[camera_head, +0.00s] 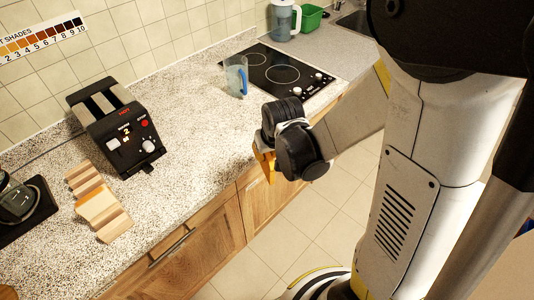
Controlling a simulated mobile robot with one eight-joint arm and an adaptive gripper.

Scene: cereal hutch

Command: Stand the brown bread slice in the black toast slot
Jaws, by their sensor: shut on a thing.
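The black toaster (115,130) stands against the back wall at the left of the counter. Light metallic strips run along its top beside a dark slot (101,102). My gripper (265,168) is over the counter's front edge, to the right of the toaster and well apart from it. It is shut on an orange-brown piece (264,165), seemingly the brown bread slice, seen nearly edge-on and hanging down. The wrist hides part of the piece and the fingertips.
A coffee pot (18,203) is at the far left. The counter between toaster and gripper is clear.

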